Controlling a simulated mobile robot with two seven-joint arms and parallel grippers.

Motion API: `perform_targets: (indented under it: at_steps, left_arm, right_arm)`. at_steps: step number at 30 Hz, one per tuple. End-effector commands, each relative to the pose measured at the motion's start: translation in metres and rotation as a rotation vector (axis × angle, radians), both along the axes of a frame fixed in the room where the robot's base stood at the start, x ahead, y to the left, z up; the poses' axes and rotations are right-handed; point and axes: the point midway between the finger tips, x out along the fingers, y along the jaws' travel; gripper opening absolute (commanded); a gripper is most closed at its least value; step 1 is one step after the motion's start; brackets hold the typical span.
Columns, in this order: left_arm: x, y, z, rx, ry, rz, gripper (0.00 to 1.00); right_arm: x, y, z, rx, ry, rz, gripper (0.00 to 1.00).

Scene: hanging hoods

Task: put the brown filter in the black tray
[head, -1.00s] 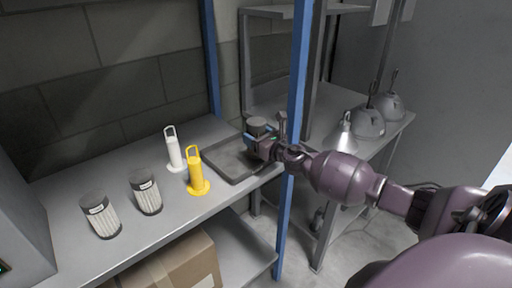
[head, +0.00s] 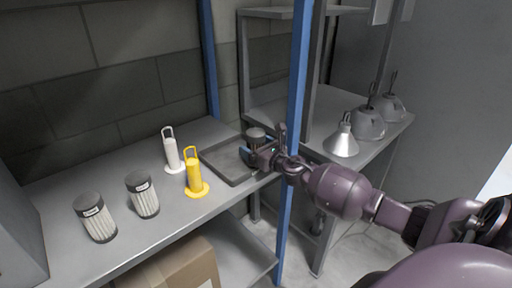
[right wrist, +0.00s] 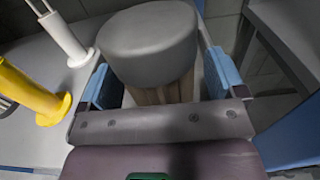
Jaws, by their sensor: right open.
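The brown filter (right wrist: 160,92) has a grey cap and brown pleats and stands upright between my right gripper's blue fingers in the right wrist view. In the head view the filter's grey cap (head: 256,134) shows over the right part of the black tray (head: 212,168). Its lower end is hidden behind the gripper, so its contact with the tray floor cannot be seen. My right gripper (head: 257,154) is open around the filter, with a finger on each side (right wrist: 163,82). My left gripper is not in view.
A yellow holder (head: 195,178) and a white holder (head: 171,152) stand left of the tray. Two pale filters (head: 143,195) (head: 95,218) stand farther left. A blue post (head: 294,110) rises close to my right arm. Hoods (head: 342,140) sit on the right bench.

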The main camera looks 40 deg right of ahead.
Motion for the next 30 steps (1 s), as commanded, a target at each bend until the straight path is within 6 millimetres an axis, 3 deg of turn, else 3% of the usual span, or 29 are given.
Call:
perform_targets:
  at_steps: [8,30]
  left_arm:
    - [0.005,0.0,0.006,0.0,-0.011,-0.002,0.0]
    - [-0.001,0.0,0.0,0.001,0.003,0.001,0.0]
  right_arm:
    - [-0.003,-0.001,0.005,-0.001,0.0,0.0,0.9]
    - [-0.107,-0.009,0.002,0.0,0.002,-0.001,0.9]
